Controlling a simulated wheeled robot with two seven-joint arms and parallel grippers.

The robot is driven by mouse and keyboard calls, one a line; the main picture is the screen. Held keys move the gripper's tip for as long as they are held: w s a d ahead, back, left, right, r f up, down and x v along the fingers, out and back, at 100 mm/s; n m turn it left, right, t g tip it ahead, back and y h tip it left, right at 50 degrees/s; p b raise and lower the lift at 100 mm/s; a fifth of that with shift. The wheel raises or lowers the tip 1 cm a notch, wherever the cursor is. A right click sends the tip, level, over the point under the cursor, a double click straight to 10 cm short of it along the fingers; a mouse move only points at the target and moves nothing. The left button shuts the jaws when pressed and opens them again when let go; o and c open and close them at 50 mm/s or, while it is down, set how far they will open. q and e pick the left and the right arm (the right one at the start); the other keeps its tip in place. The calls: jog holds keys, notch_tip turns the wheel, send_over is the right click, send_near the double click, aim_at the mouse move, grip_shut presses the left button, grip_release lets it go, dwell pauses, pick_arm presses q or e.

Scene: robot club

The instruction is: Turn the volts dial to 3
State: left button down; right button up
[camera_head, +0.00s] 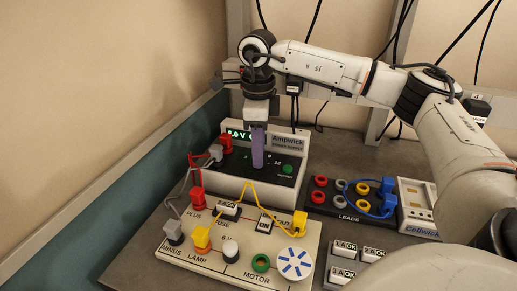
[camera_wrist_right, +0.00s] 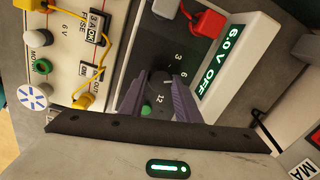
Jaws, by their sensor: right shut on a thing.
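The power supply (camera_head: 232,187) stands at the back of the bench. Its green display (camera_wrist_right: 220,60) reads 6.0 V OFF in the right wrist view. The volts dial (camera_wrist_right: 160,76) is a dark round knob on the supply's black panel, with the marks 3, 6 and 12 beside it. My right gripper (camera_head: 257,166), with purple fingers, points down at the panel. In the right wrist view its fingers (camera_wrist_right: 157,88) are shut on the dial, one on each side. In the head view the fingers hide the dial. My left gripper is not in view.
A red plug (camera_head: 225,144) and a grey plug (camera_head: 215,152) sit left of the fingers. A green button (camera_head: 289,168) is to their right. The circuit board (camera_head: 185,256) with a yellow lead is in front. The leads tray (camera_head: 333,208) is at right.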

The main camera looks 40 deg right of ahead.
jog(key=n+p, duration=0.1)
jog(key=n, duration=0.3)
jog(key=shift+n+p, duration=0.45)
jog(key=shift+n, duration=1.85)
jog(key=o, duration=1)
jog(key=shift+o, duration=0.2)
jog(key=shift+r, duration=0.15)
notch_tip(320, 180, up, 10)
jog(key=shift+s, duration=0.35)
